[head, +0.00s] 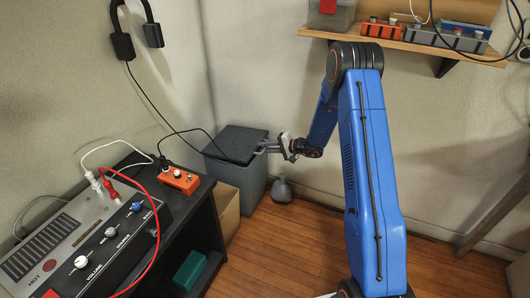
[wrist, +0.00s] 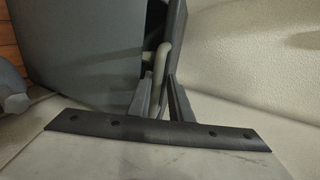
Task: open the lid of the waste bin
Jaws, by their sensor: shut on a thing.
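The waste bin (head: 238,178) is a grey box standing in the room's corner, with a dark grey flat lid (head: 234,140) on top. My gripper (head: 262,149) is at the right front edge of the lid. In the wrist view, the gripper's two fingers (wrist: 158,78) are shut on a pale grey curved bar, which looks like the lid's handle (wrist: 163,58). The bin's dark side (wrist: 85,45) fills the upper left there. A dark gap shows beside the bar; I cannot tell how far the lid is raised.
A dark bench (head: 195,215) with a control panel (head: 75,245), an orange box (head: 179,181) and cables stands at the left. A cardboard box (head: 229,210) is in front of the bin, and a grey flask-like object (head: 282,190) is right of it. A wooden shelf (head: 400,43) hangs above.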

